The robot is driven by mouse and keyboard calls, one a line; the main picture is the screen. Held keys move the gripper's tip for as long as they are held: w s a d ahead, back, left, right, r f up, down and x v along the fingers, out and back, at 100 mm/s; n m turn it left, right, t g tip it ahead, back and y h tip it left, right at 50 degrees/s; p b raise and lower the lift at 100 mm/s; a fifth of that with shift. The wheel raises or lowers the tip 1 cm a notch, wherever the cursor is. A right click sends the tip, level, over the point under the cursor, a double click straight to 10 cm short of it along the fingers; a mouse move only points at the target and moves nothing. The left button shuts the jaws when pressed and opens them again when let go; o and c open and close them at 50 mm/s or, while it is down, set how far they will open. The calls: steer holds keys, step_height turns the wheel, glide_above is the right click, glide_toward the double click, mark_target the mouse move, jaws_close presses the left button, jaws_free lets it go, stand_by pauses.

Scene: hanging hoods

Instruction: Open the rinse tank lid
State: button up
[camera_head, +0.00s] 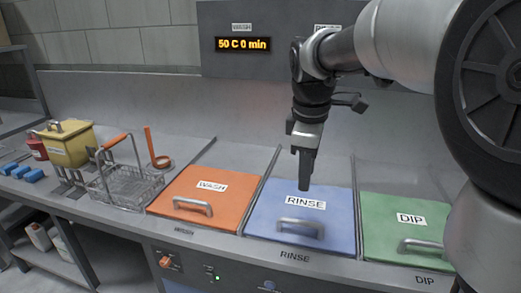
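The rinse tank lid (268,217) is a blue square panel with a white RINSE label (306,201) and a grey bar handle (300,228) near its front edge. It lies flat and closed in the counter. My gripper (304,184) points down over the back part of the lid, near the label and behind the handle. Its fingers appear close together from this angle, and I cannot tell whether they are open or shut. I see nothing held in it, and it looks apart from the handle.
The orange WASH lid (184,190) lies closed to the left, the green DIP lid (385,240) to the right. A wire basket (128,184) with an orange handle, a yellow container (68,146) and blue blocks (27,172) stand farther left. A display panel (243,44) rises behind.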

mark_target(300, 221)
steer(key=shift+n, duration=0.3)
steer(key=b+x, duration=0.1)
steer(key=x, duration=0.5)
steer(key=b+x, duration=0.1)
steer(key=x, duration=0.5)
steer(key=w+b+x, duration=0.1)
steer(key=b+x, duration=0.1)
steer(key=x, duration=0.4)
steer(key=shift+w+a+f, duration=0.2)
jaws_close()
